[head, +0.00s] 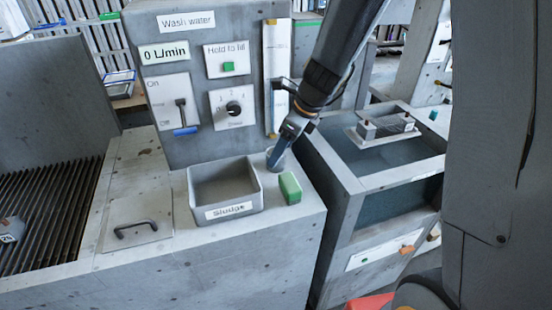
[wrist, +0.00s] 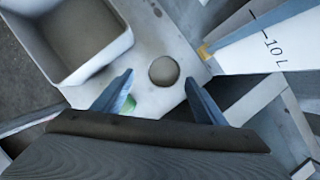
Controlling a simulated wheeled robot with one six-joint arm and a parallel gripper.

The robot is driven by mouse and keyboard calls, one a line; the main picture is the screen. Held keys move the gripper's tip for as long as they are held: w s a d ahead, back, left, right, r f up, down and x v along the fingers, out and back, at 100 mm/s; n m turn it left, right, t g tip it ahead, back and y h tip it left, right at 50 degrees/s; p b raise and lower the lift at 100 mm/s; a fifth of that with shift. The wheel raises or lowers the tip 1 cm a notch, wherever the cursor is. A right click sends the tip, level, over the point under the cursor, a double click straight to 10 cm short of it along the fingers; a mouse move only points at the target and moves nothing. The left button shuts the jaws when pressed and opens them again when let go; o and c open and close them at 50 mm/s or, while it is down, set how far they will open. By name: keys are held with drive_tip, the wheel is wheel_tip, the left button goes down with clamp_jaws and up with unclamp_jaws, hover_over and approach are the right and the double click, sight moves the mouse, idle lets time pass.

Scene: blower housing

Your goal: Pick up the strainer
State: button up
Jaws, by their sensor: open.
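My gripper (head: 277,160) is open and points down at the back right corner of the grey bench top, behind a green block. In the wrist view its two blue-grey fingers (wrist: 158,82) are apart with nothing held between them. A round, pale grey piece (wrist: 163,70) shows on the bench just beyond and between the fingertips. I cannot tell for sure whether this round piece is the strainer or a recess; no mesh is visible on it. In the head view the gripper mostly hides it.
The sludge tray (head: 226,190) stands left of my gripper, and the green block (head: 290,188) sits close in front. A level gauge (wrist: 265,42) and the wash water panel (head: 205,80) rise behind. An open water tank (head: 375,155) lies to the right.

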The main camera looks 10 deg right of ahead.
sight(281, 166)
drive_tip(key=shift+w+x, duration=0.15)
drive_tip(key=shift+x, duration=1)
drive_tip(key=shift+w+x, duration=0.2)
drive_tip(key=shift+x, duration=1)
drive_tip(key=shift+a+r, duration=0.1)
drive_tip(key=c, duration=1.2)
drive_tip(key=shift+r+p, duration=0.15)
drive_tip(key=shift+p, duration=0.25)
